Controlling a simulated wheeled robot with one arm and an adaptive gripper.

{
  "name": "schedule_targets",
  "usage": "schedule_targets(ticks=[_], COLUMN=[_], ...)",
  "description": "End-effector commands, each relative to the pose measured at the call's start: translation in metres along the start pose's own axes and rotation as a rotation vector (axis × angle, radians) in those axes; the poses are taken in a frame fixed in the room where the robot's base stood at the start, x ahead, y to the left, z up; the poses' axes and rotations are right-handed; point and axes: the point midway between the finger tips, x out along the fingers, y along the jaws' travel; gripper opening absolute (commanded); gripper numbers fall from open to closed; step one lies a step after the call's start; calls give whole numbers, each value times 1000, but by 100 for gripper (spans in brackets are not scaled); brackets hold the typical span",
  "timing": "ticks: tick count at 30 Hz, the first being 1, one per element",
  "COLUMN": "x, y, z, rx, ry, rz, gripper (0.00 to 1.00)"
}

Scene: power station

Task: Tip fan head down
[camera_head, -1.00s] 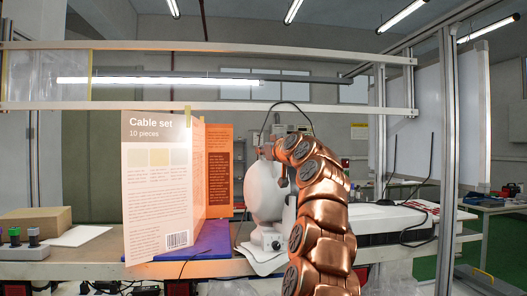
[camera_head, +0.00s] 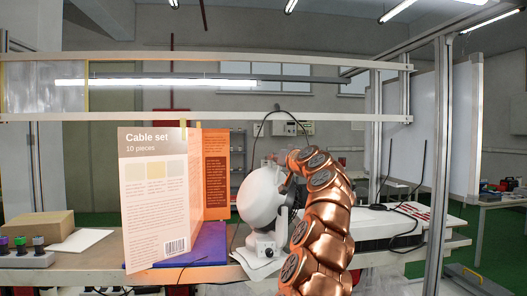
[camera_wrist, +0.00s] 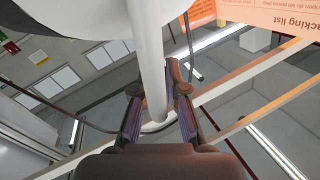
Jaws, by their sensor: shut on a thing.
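The white fan stands on the workbench in the head view. Its rounded head (camera_head: 259,199) leans to one side above a small base with a dark knob (camera_head: 264,248). My gripper (camera_head: 289,190) is at the right side of the fan head, partly hidden by my copper arm. In the wrist view, my gripper's two dark fingers (camera_wrist: 161,108) close around a white bar-like part of the fan (camera_wrist: 151,60). The large white fan head (camera_wrist: 90,12) fills the top of that view.
A standing "Cable set" card (camera_head: 153,200) with an orange panel (camera_head: 215,170) is left of the fan, by a blue mat (camera_head: 208,246). A button box (camera_head: 25,258) and cardboard box (camera_head: 42,226) sit far left. A white case (camera_head: 375,224) lies right, behind my arm.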

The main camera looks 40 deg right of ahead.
Motion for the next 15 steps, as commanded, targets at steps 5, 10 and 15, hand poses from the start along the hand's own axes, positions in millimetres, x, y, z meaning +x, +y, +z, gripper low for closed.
schedule_targets(ticks=[5, 10, 15], x=[0, 1, 1], y=[8, 11, 12], z=[-4, -2, -1], rx=[66, 93, 98], ry=[1, 0, 1], rz=[-1, -3, -2], gripper=[0, 0, 0])
